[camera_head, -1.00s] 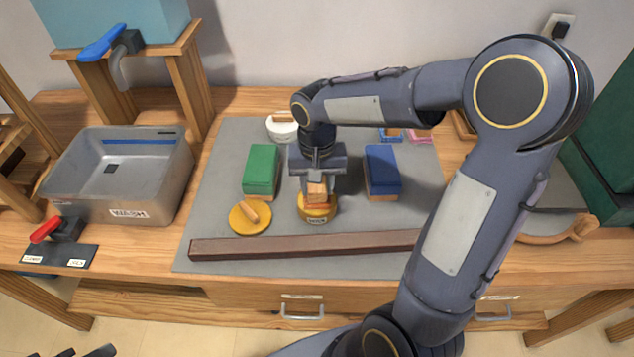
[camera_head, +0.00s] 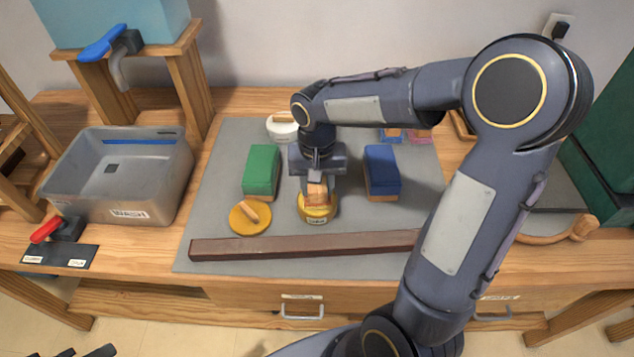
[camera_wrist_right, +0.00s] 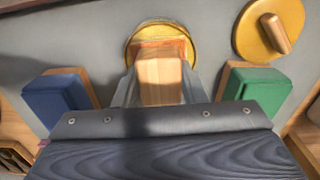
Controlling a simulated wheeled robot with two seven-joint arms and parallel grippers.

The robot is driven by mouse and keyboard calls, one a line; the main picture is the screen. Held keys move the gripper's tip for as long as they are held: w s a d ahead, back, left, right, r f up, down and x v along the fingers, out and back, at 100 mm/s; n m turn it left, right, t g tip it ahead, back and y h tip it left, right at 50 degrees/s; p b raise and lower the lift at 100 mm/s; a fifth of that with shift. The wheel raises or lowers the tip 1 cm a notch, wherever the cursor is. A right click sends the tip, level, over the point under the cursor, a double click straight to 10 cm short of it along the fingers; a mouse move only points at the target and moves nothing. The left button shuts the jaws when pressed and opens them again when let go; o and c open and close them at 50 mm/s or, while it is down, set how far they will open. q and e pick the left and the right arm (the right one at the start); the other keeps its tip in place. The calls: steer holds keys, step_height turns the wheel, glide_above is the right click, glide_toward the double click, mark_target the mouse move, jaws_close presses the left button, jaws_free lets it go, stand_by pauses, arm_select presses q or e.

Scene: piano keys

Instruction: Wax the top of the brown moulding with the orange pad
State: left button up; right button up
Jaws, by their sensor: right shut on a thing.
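The brown moulding (camera_head: 300,245) lies flat across the front of the grey mat. The orange pad (camera_wrist_right: 162,43) has a wooden grip block (camera_wrist_right: 161,82) and shows as a thin orange edge inside the rim of a round yellow tin (camera_head: 318,210). My right gripper (camera_head: 317,186) is shut on the pad's wooden block, with the pad in or just over the tin; I cannot tell if it touches the wax. The tin stands behind the moulding. My left gripper is not clearly in view; only a dark part shows at the bottom left corner.
A yellow lid (camera_head: 249,217) with a wooden handle lies left of the tin. A green block (camera_head: 261,168) and a blue block (camera_head: 381,168) stand on either side of my right gripper. A white bowl (camera_head: 282,129) stands behind. A grey basin (camera_head: 118,175) is at left.

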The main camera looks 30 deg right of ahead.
steer(key=shift+r+p, duration=2.7)
steer(key=shift+r, duration=0.8)
steer(key=shift+f, duration=0.1)
